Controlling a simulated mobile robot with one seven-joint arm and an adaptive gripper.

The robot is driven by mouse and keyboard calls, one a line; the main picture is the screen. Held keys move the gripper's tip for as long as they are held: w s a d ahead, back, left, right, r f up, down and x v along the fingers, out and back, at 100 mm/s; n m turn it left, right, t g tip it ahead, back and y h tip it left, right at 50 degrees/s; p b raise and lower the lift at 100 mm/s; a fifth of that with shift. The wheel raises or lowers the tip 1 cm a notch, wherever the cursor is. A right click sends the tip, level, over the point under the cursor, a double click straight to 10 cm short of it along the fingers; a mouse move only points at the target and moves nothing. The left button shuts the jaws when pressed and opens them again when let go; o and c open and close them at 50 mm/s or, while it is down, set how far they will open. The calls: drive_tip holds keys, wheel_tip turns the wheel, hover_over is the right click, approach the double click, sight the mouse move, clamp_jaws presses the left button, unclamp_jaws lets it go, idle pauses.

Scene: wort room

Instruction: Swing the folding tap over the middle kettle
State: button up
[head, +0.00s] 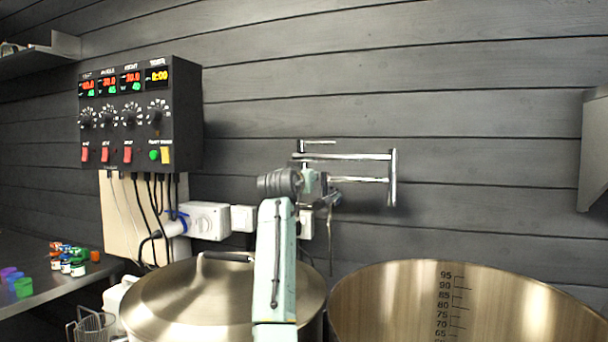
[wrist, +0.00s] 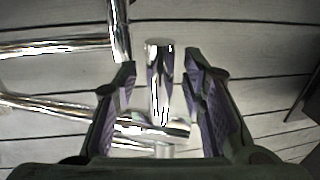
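The folding tap (head: 345,156) is chrome, with double horizontal tubes on the back wall and an upright tube at its right end. Its left part hangs over the gap between two kettles, partly hidden by my arm. In the wrist view, a chrome upright piece of the tap (wrist: 160,75) stands between my gripper's fingers (wrist: 160,64). The fingers are open, with gaps on both sides of it. In the head view my gripper is small and largely hidden behind my wrist. An open steel kettle (head: 400,300) with volume marks stands at right; I cannot tell whether it is the middle one.
A lidded kettle (head: 170,300) stands at left. A black control box (head: 185,115) with lit displays hangs on the wall above sockets (head: 208,219) and cables. A bench (head: 45,290) at far left holds small coloured pots. A grey fixture (head: 595,150) juts in at right.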

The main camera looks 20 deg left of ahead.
drive_tip(key=shift+c, duration=0.5)
clamp_jaws()
idle(0.3)
